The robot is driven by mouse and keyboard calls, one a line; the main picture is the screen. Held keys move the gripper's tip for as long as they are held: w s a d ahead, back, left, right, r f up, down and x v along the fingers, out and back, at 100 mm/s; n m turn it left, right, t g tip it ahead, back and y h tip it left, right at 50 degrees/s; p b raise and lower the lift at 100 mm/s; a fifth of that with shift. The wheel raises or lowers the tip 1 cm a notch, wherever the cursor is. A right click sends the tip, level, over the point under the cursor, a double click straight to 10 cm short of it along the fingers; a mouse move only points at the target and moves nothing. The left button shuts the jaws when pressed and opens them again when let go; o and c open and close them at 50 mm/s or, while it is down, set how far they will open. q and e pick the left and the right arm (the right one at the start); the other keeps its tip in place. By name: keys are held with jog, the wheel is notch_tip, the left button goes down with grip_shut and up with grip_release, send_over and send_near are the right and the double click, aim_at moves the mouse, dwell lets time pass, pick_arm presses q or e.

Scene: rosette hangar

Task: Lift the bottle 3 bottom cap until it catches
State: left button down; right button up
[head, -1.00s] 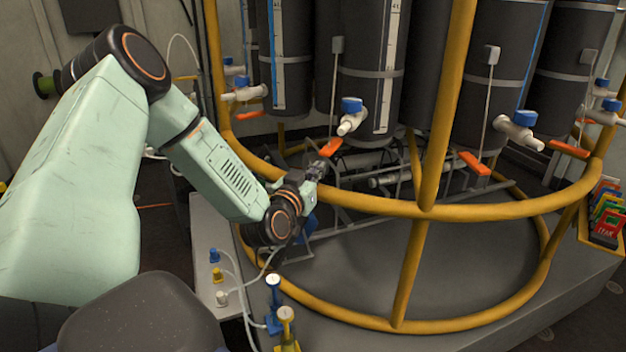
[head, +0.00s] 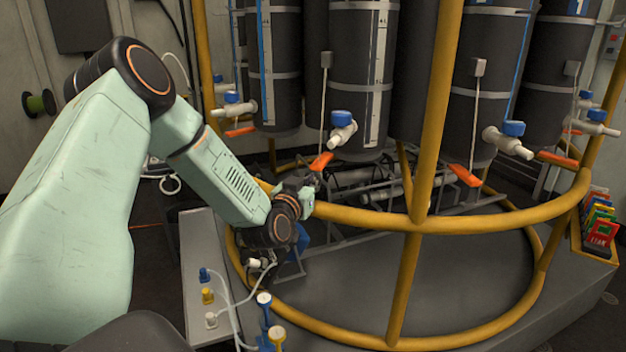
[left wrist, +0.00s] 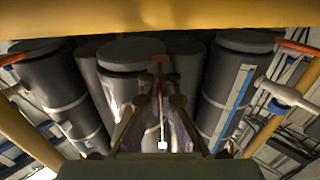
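The middle grey bottle (head: 358,85) hangs in the yellow-framed rosette; I cannot read its number. An orange tab (head: 321,161) sits at its lower end, below a thin rod. My left gripper (head: 310,184) is just below and left of this tab in the head view. In the left wrist view the two fingers (left wrist: 160,88) are apart, with the reddish tab (left wrist: 160,60) just beyond their tips. I see no clear grip on it; contact is hard to tell. The bottle's dark end cap (left wrist: 125,52) shows behind. My right gripper is not in view.
The yellow ring rail (head: 375,216) runs close by my left wrist, with a yellow upright (head: 433,120) to its right. Neighbouring bottles have blue-knobbed valves (head: 507,140) and orange tabs (head: 464,175). Coloured tags (head: 600,222) stand at the far right.

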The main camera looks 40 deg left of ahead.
aim_at(314, 167)
pick_arm(q)
jog(key=shift+r, duration=0.1)
jog(key=shift+w+a+r+p, duration=0.1)
jog(key=shift+w+r+p, duration=0.05)
jog(key=shift+r+p, duration=0.55)
jog(key=shift+w+r+p, duration=0.2)
jog(key=shift+r+p, duration=0.6)
jog(key=shift+r, duration=0.5)
jog(key=shift+s+f+b, duration=0.1)
jog(key=shift+f+b, duration=0.6)
jog(key=shift+f, duration=0.75)
jog(key=shift+s+f+b, duration=0.2)
jog(key=shift+f+b, duration=0.1)
jog(key=shift+f, duration=0.3)
jog(key=shift+w, duration=0.1)
